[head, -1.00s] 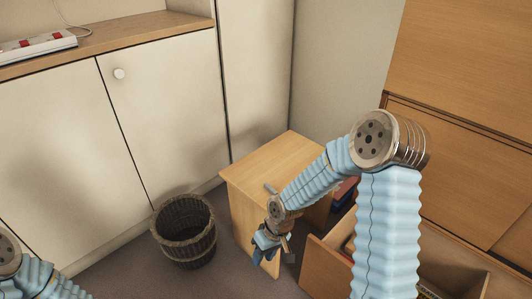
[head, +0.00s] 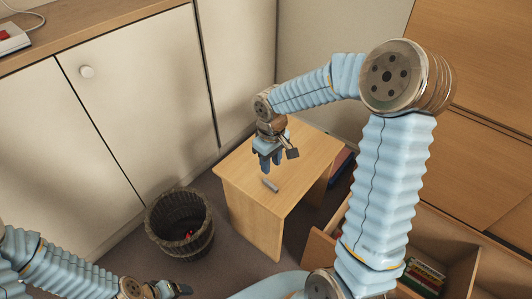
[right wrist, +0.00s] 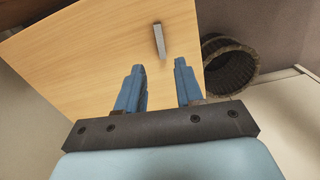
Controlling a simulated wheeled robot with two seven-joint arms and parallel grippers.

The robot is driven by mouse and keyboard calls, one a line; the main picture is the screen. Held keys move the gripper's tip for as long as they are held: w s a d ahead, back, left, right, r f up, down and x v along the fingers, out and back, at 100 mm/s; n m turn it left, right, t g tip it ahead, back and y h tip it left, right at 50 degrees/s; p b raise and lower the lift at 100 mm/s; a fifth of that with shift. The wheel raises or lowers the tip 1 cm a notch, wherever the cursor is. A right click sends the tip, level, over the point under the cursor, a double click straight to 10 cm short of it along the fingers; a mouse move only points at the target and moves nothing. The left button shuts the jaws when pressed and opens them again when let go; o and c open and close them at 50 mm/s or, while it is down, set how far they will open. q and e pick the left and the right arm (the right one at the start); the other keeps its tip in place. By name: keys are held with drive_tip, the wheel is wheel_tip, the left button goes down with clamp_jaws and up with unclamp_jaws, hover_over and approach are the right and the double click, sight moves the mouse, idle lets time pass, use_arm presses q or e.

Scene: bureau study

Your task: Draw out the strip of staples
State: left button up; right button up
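A small grey bar (head: 270,185), which looks like the strip of staples, lies on the light wooden side table (head: 240,170) near its front edge. It also shows in the right wrist view (right wrist: 159,40), beyond the fingertips and roughly between their lines. My right gripper (head: 270,163) is above the table, pointing down, a little behind the bar. Its two blue fingers (right wrist: 159,66) are apart with nothing between them. My left gripper (head: 178,289) is low at the bottom edge, away from the table; its finger gap is not clear.
A dark wicker basket (head: 180,228) with something red inside stands on the floor left of the table. An open wooden drawer (head: 450,265) holding coloured items is at the lower right. White cupboards (head: 120,110) line the left. The tabletop around the bar is clear.

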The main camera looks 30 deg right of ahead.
sight(270, 184)
drive_tip(key=shift+f, duration=0.55)
wheel_tip(270, 184, down, 7)
drive_tip(key=b, duration=0.4)
drive_tip(key=shift+b, duration=0.35)
drive_tip(key=shift+f+b, duration=0.4)
clamp_jaws()
drive_tip(key=shift+r, duration=0.1)
drive_tip(key=shift+r+p, duration=2.2)
drive_tip(key=shift+r, duration=0.75)
